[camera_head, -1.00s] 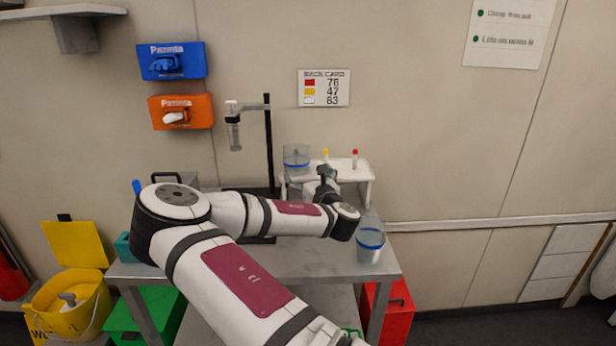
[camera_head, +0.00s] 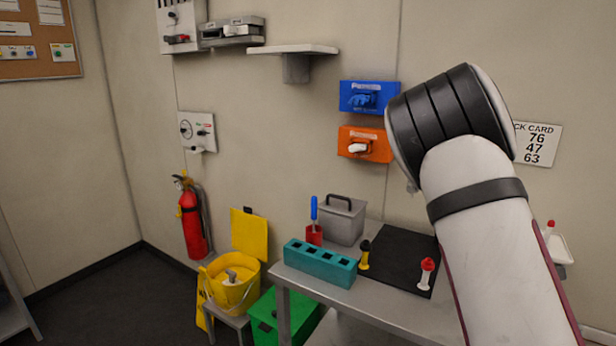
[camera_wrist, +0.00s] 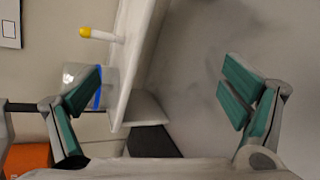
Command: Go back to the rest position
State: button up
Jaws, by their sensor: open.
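My gripper (camera_wrist: 165,92) shows in the wrist view with its two green-padded fingers wide apart and nothing between them. In the head view my arm fills the right side and the gripper itself is out of sight. In the wrist view, a white rack shelf (camera_wrist: 142,60) lies beyond the left finger. A yellow-capped tube (camera_wrist: 100,35) stands on it. A clear beaker with a blue band (camera_wrist: 98,98) is partly hidden behind the left finger.
In the head view, the table (camera_head: 330,310) holds a teal block (camera_head: 318,263), a grey box (camera_head: 342,220), a black mat (camera_head: 395,250) and red and yellow plungers. A yellow bucket (camera_head: 236,290), green bin (camera_head: 268,315) and fire extinguisher (camera_head: 193,225) stand left. Open floor lies further left.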

jog(key=s+a+r+m+g+y, duration=0.1)
jog(key=s+a+r+m+y, duration=0.25)
jog(key=a, duration=0.35)
jog(key=s+a+r+m+g+y, duration=0.1)
jog(key=s+a+r+m+y, duration=0.2)
jog(key=a, duration=0.4)
jog(key=s+a+r+m+g+y, duration=0.1)
jog(key=s+a+r+m+y, duration=0.1)
jog(key=s+a+m, duration=0.45)
jog(key=s+a+r+g, duration=0.1)
jog(key=s+a+r, duration=0.1)
jog(key=s+a, duration=0.3)
jog(key=s+a+r+g, duration=0.1)
jog(key=s+a+r, duration=0.2)
jog(key=s, duration=0.9)
jog(key=a, duration=0.2)
jog(key=shift+s+a+r+m, duration=0.2)
jog(key=shift+s+a+m, duration=0.1)
jog(key=shift+m, duration=0.1)
